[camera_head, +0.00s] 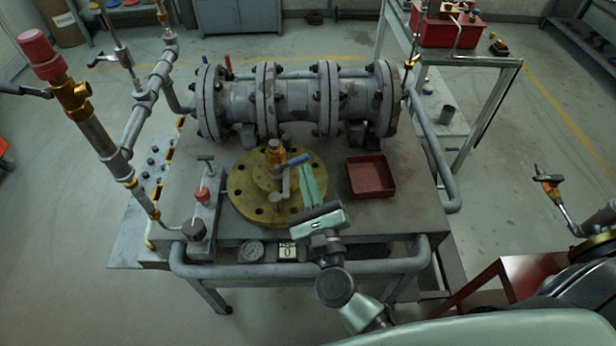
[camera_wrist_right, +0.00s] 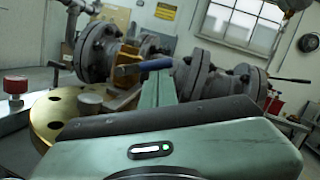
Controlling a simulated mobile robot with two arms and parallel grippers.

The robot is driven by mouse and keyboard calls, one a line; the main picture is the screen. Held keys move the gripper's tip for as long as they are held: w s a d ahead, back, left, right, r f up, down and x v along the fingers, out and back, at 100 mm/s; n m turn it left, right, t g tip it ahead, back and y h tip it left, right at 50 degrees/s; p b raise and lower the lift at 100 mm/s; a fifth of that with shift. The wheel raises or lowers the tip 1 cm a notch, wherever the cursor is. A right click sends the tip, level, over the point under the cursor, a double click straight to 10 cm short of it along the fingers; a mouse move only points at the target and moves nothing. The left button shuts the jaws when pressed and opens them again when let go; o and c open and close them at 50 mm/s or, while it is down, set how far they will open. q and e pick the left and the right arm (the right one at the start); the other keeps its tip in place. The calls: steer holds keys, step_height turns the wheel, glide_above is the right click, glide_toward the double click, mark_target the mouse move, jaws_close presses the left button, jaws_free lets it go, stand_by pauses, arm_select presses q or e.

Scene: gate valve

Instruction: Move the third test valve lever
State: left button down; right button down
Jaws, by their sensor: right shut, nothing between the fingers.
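A lever with a blue handle (camera_head: 297,160) sits on a brass valve body (camera_head: 275,152) above the round brass flange (camera_head: 245,195). My right gripper (camera_head: 306,170) reaches in from the front, its green fingers shut and empty, with the tips just right of the blue handle and above the flange. In the right wrist view the blue handle (camera_wrist_right: 155,64) shows just beyond the fingertips (camera_wrist_right: 158,76). I cannot tell whether they touch. A red-handled lever (camera_head: 228,65) stands behind the pipe. I cannot tell which lever is the third one. My left gripper is out of view.
A large flanged grey pipe (camera_head: 290,103) lies across the back of the bench. A red tray (camera_head: 370,176) stands right of the flange. A small T-handled valve with a red cap (camera_head: 202,195) stands left. A gauge (camera_head: 252,250) is on the front edge.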

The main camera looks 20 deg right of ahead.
step_height(320, 180, up, 2)
steer(key=n+p, duration=0.3)
steer(key=p, duration=0.1)
steer(key=shift+a+r+y, duration=0.1)
steer(key=shift+a+y, duration=0.05)
steer(key=shift+y, duration=0.25)
steer(key=shift+a+n+p, duration=0.1)
steer(key=shift+n+p, duration=0.35)
steer(key=shift+n, duration=0.25)
steer(key=shift+f, duration=0.2)
